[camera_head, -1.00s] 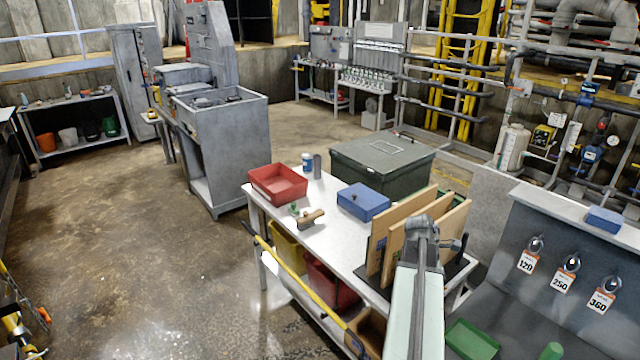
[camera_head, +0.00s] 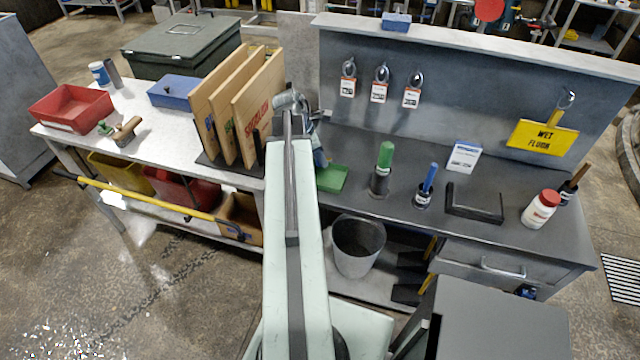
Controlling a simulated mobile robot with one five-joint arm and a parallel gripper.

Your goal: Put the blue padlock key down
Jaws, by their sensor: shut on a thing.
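My arm reaches forward from the bottom centre, over the gap between the white table and the grey bench. My gripper (camera_head: 316,122) is at its far end, mostly hidden behind my own wrist, near the bench's left end. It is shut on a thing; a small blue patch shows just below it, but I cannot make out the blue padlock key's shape. The grey bench (camera_head: 415,215) lies to the right of the gripper. A green tray (camera_head: 331,178) sits on its left end, close below the gripper.
Wooden boards (camera_head: 232,108) stand upright on the white table (camera_head: 160,115), close left of the gripper. On the bench stand a green-handled tool (camera_head: 384,158), a blue-handled tool (camera_head: 428,180), a black angled holder (camera_head: 475,203) and a white jar (camera_head: 540,208). Tagged metal loops hang on the back panel (camera_head: 450,95).

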